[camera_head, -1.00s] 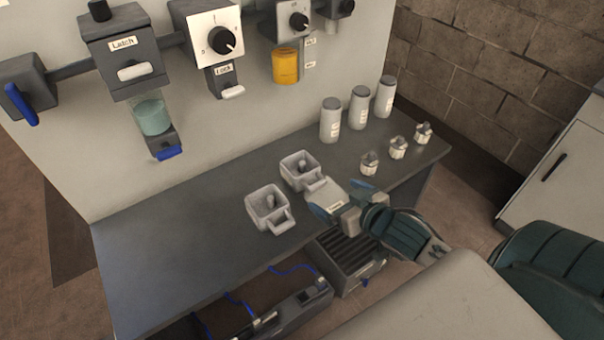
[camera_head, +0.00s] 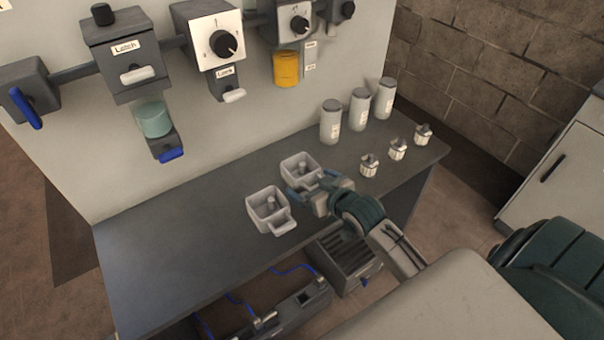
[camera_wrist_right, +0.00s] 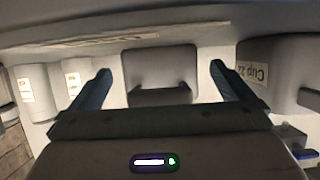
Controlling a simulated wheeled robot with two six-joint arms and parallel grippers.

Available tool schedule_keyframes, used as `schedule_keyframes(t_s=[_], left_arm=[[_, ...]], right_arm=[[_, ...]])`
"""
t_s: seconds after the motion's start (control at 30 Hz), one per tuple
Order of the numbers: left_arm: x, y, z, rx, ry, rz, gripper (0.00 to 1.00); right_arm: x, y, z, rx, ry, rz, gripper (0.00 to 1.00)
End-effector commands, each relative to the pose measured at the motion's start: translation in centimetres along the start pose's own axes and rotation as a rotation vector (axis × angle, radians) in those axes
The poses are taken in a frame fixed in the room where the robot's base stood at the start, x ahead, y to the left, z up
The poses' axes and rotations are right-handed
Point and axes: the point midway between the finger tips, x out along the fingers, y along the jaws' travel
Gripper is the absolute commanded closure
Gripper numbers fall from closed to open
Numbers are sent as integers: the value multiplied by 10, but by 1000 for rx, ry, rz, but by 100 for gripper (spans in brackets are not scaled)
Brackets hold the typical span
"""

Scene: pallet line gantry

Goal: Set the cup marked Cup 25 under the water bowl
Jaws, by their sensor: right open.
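Two pale square cups with handles stand on the dark bench: a left cup (camera_head: 262,203) and a right cup (camera_head: 291,163). My right gripper (camera_head: 311,187) is open at the right cup's handle side. In the right wrist view a grey handle-like part (camera_wrist_right: 160,68) shows between the open fingers; I cannot tell if they touch it. A tag at the right of that view, seemingly on the other cup (camera_wrist_right: 285,85), appears upside down and reads like "Cup 32". I cannot read "Cup 25". A teal container (camera_head: 154,119) hangs under the Latch unit; no label names it water bowl. My left gripper is out of view.
An orange container (camera_head: 286,68) hangs on the wall farther right. Several white jars (camera_head: 331,121) and small pale fittings (camera_head: 369,164) stand at the bench's right end. The bench's left part (camera_head: 165,245) is clear. A slatted crate (camera_head: 345,260) sits below the front edge.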

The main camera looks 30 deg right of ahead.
Motion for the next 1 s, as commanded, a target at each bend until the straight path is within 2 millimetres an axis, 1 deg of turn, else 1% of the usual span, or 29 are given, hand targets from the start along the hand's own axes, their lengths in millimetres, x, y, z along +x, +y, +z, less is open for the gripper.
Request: schedule_keyframes(t_s=[0.23, 0.27, 0.3, 0.37, 0.5, 0.53, 0.57, 0.73, 0.83, 0.93, 1.0], left_arm=[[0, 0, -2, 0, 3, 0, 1], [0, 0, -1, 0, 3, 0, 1], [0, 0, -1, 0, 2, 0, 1], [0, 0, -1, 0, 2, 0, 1], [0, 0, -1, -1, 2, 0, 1], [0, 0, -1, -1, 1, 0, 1], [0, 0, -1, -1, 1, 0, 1], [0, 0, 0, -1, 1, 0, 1], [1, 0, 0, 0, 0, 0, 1], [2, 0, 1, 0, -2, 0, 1], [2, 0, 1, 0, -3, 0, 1]], right_arm=[[2, 0, 0, 0, 0, 0, 0], [2, 0, 0, 0, 0, 0, 4], [2, 0, 0, 0, 0, 0, 12], [2, 0, 0, 0, 0, 0, 24], [2, 0, 0, 0, 0, 0, 51], [2, 0, 0, 0, 0, 0, 53], [2, 0, 0, 0, 0, 0, 57], [2, 0, -1, -1, 0, 0, 58], [-1, 0, -8, -2, 1, 0, 58], [-7, 0, -23, -3, 4, 0, 58], [-12, 0, -38, -4, 6, 0, 58]])
